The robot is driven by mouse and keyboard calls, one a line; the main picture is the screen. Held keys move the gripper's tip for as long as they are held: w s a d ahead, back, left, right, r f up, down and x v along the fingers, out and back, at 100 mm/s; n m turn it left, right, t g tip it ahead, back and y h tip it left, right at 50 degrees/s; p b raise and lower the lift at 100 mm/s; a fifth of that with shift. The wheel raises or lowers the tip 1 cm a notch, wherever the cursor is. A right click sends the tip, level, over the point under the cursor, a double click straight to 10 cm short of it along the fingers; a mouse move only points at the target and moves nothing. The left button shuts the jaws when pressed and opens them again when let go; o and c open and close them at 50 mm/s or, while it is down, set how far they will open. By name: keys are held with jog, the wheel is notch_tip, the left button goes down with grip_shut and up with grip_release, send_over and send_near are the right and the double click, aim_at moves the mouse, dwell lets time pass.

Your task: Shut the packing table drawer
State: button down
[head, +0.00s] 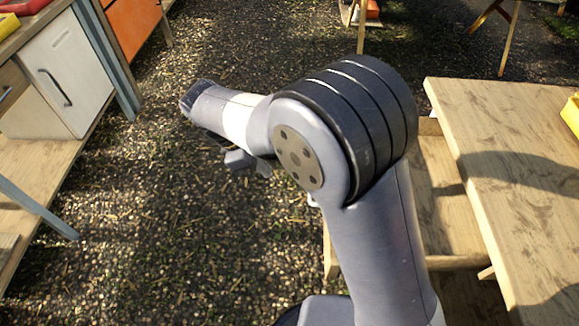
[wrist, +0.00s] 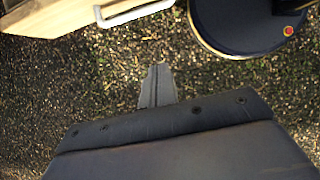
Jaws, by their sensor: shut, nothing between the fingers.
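The packing table (head: 520,170) is on the right in the head view, with a pale wooden top. Its drawer (head: 445,205) stands open, sticking out to the left from under the top; my arm hides part of it. A white bar handle (wrist: 135,12) on the wooden drawer front shows at the top of the wrist view. A bit of the handle shows beside my arm in the head view (head: 312,200). My gripper (wrist: 158,70) is shut and empty over the gravel, apart from the handle. In the head view, its fingers are largely hidden by the wrist.
A bench at the left holds a white cabinet (head: 67,72) with a dark handle, its door shut. An orange panel (head: 132,25) is behind it. Open gravel (head: 170,230) lies between bench and table. A yellow object (head: 571,115) lies on the tabletop.

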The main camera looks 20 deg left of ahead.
jog(key=w+d+f+b, duration=0.1)
jog(key=w+d+f, duration=0.1)
jog(key=d+f, duration=0.5)
jog(key=shift+d+f+b, duration=0.25)
jog(key=shift+d+b, duration=0.1)
jog(key=shift+d, duration=0.05)
jog(key=p, duration=0.5)
send_over(436, 199)
jog(key=a, duration=0.2)
jog(key=shift+s+a, duration=0.15)
jog(key=shift+s, duration=0.2)
jog(key=shift+a, duration=0.1)
